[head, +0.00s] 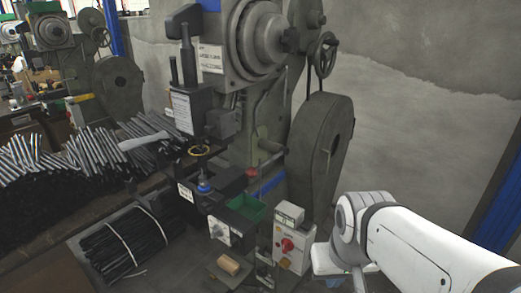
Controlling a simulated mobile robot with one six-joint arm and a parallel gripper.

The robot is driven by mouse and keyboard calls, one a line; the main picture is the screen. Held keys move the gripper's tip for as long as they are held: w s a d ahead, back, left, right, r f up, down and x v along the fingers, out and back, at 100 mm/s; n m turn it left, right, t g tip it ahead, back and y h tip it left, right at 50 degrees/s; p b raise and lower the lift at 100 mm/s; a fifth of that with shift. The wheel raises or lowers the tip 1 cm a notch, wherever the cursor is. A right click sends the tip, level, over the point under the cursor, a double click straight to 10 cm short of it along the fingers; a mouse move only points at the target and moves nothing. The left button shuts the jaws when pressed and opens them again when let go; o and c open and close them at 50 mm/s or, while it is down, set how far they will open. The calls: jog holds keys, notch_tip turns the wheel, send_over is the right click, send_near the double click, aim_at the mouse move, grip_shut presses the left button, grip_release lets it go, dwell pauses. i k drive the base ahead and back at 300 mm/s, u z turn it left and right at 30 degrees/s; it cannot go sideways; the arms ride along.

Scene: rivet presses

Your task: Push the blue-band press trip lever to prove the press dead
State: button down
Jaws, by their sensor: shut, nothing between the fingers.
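The near press (262,100) stands in the middle of the head view, with blue patches at its top edge (210,5) and low on its body (270,186). I cannot tell for sure which part is its trip lever. A tan cylinder (228,265) sits on a small plate low at the front, and a red knob (252,172) shows beside the tooling. My white arm reaches in from the lower right, its wrist to the right of the switch box. My gripper's fingers do not show in this view.
A pale switch box (293,252) with a red rotary switch stands between press and arm. A green tray (246,207) and a grey control box (219,232) sit left of it. Dark rods (60,180) fill the left side; a second press (60,60) stands behind. Bare wall is at right.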

aim_at(251, 171)
jog(key=u, duration=0.05)
jog(key=i, duration=0.9)
jog(key=z, duration=0.05)
